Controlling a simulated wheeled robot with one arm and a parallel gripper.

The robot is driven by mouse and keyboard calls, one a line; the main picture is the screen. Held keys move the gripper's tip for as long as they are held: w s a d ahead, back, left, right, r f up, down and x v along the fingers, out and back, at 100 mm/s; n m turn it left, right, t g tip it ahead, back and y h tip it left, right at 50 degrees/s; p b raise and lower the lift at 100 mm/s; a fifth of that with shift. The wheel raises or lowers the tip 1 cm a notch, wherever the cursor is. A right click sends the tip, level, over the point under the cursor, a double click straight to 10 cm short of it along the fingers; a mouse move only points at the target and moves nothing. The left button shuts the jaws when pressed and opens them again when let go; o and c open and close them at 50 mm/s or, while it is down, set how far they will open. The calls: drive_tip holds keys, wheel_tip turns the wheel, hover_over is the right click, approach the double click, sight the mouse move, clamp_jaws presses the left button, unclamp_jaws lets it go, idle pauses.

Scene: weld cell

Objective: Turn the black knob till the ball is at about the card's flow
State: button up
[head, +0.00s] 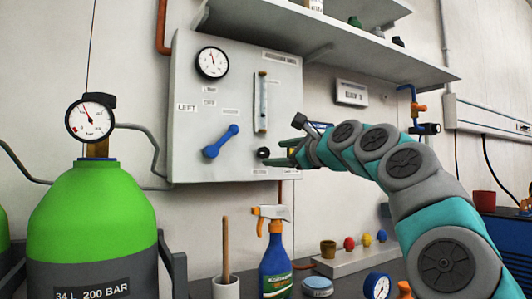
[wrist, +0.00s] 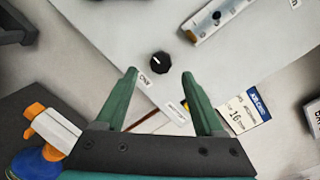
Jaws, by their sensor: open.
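The black knob (head: 263,153) sits low on the grey panel (head: 190,130), below the clear flow tube (head: 263,102). In the wrist view the knob (wrist: 160,60) lies just beyond the fingertips, roughly centred between them. My gripper (head: 284,144) is open and empty, just right of the knob in the head view; its green fingers (wrist: 159,75) show no contact with it. The card (wrist: 249,109), with a blue strip and the number 16, is right of the right finger. The tube's lower part (wrist: 218,18) shows too.
A blue lever (head: 221,141) and a round gauge (head: 212,62) are on the panel's left. A spray bottle (head: 274,255) stands below the panel. A green cylinder (head: 92,215) is at the left, and a shelf (head: 330,38) hangs above.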

sight(266, 154)
drive_tip(key=p+x, duration=0.1)
drive_tip(key=x, duration=0.2)
drive_tip(key=shift+w+a+r, duration=0.1)
drive_tip(key=shift+w+r, duration=0.05)
drive_tip(key=shift+w, duration=0.05)
drive_tip(key=shift+p+x, duration=0.3)
drive_tip(key=shift+x, duration=0.5)
clamp_jaws()
